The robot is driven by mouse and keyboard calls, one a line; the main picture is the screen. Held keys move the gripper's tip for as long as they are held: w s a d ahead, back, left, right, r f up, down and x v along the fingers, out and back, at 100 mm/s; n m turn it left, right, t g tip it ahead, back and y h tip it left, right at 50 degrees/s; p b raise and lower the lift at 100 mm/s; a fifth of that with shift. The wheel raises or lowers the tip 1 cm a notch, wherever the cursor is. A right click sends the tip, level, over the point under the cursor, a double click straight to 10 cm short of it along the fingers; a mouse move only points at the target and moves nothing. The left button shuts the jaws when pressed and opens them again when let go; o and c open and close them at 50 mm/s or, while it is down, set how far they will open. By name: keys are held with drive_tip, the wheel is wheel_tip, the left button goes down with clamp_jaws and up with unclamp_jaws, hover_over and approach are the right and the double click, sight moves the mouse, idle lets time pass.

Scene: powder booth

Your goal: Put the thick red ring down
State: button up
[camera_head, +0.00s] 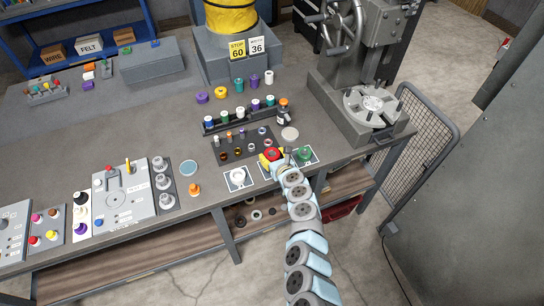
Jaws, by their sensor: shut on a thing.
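The thick red ring (272,154) is small in view at the end of my arm, near the front edge of the workbench. My gripper (273,158) is shut on it, above or at the middle of a row of white-edged square mats. A patch of yellow shows beside the ring. My gripper and wrist hide most of the middle mat, so I cannot tell whether the ring touches it. The left mat (228,187) bears a white round piece (238,176). The right mat (315,158) bears a green piece (305,153).
Behind the mats lies a dark tray (225,155) with several small rings and pegs. A rack of colored spools (240,116) and a dark bottle with an orange cap (283,112) stand further back. An orange piece (194,189) stands to the left. A press (365,100) stands right.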

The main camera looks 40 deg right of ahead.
sight(275, 159)
drive_tip(key=shift+f, duration=0.1)
drive_tip(key=o, duration=1.2)
drive_tip(key=shift+o, duration=0.2)
drive_tip(key=shift+s+r, duration=0.1)
drive_tip(key=shift+r, duration=0.25)
drive_tip(key=shift+p+v, duration=0.65)
drive_tip(key=shift+v, duration=0.25)
drive_tip(key=v, duration=0.4)
drive_tip(key=shift+s+a+f+p, duration=0.1)
drive_tip(key=shift+s+a+p, duration=0.05)
drive_tip(key=shift+p, duration=0.25)
drive_tip(key=shift+v, duration=2.8)
